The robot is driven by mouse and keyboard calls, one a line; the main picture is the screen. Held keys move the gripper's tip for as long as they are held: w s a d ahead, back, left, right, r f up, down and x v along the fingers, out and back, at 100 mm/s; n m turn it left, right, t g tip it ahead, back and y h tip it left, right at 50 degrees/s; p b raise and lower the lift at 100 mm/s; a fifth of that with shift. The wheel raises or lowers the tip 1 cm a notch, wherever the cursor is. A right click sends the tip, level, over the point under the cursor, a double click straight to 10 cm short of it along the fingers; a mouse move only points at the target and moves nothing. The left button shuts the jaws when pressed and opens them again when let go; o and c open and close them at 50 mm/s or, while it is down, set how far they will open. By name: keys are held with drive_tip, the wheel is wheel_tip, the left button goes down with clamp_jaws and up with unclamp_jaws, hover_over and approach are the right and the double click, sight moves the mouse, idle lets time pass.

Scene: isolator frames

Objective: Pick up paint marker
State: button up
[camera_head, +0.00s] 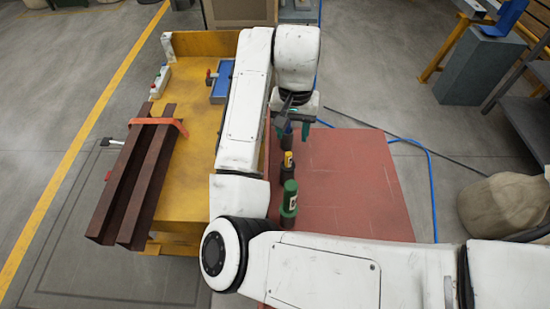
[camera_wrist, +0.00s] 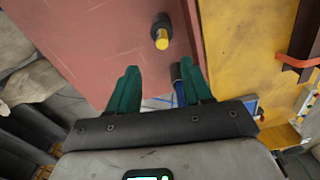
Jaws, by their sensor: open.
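My gripper (camera_head: 292,128) is open, its teal fingers pointing down over the back left part of the red table. I cannot tell which is the paint marker.
A green bottle (camera_head: 290,199) stands in line with these items. The red table (camera_head: 355,185) is clear to the right. On the left, a yellow bench (camera_head: 186,165) carries brown steel beams (camera_head: 135,185) and a blue tray (camera_head: 222,82). A blue cable (camera_head: 434,190) lies on the floor.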

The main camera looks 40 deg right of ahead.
sight(289, 154)
drive_tip(key=shift+w+a+f, duration=0.15)
drive_tip(key=shift+f, duration=0.1)
wheel_tip(289, 154, down, 5)
drive_tip(key=shift+b, duration=0.7)
drive_tip(key=shift+a+f+p, duration=0.2)
drive_tip(key=shift+f+p, duration=0.3)
drive_tip(key=shift+f, duration=2.15)
clamp_jaws()
